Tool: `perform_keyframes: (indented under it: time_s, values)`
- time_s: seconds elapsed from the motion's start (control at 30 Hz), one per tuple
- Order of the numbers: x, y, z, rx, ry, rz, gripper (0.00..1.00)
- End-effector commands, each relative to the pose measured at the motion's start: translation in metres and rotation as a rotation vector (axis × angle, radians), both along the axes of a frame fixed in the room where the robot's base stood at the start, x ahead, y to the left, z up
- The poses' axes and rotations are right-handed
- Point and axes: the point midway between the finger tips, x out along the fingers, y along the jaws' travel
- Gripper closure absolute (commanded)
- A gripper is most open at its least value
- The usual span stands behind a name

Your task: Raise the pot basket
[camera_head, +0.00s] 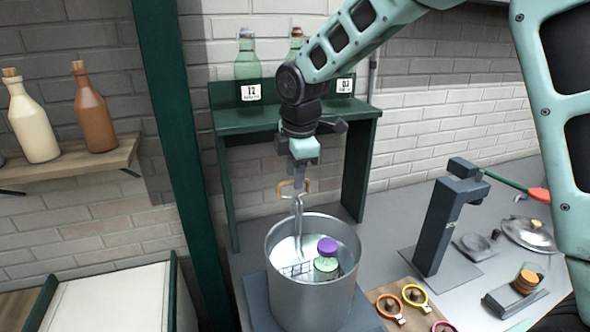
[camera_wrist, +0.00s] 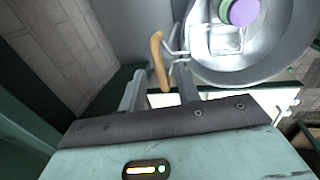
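The metal pot (camera_head: 342,297) stands on the counter, open at the top; its rim also shows in the wrist view (camera_wrist: 262,72). The wire pot basket (camera_head: 296,268) sits down inside it and holds a jar with a purple lid (camera_head: 327,246). The basket's upright wire handle rises above the rim and ends in a wooden grip (camera_head: 283,190). My gripper (camera_head: 298,178) points down at the handle top. In the wrist view, my fingers (camera_wrist: 160,82) are apart, with the wooden grip (camera_wrist: 156,55) in line with the gap between them. Clear space shows on both sides of the grip.
A green shelf (camera_head: 228,120) with labelled bottles (camera_head: 247,60) stands behind the pot. A green post (camera_head: 170,110) rises to the left. A dark press-like stand (camera_head: 440,225) and several coloured rings (camera_head: 414,296) lie to the right. Bottles stand on the wooden wall shelf (camera_head: 75,165).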

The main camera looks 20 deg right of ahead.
Motion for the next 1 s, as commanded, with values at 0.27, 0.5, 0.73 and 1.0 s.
perform_keyframes:
  time_s: [0.27, 0.5, 0.73, 1.0]
  values:
    - [0.001, 0.000, -0.006, 0.000, 0.000, -0.001, 0.68]
    - [0.001, 0.000, -0.005, 0.000, 0.000, -0.001, 1.00]
    - [0.001, 0.000, 0.000, 0.000, 0.000, -0.001, 1.00]
    - [0.002, 0.000, 0.037, 0.000, -0.003, -0.001, 1.00]
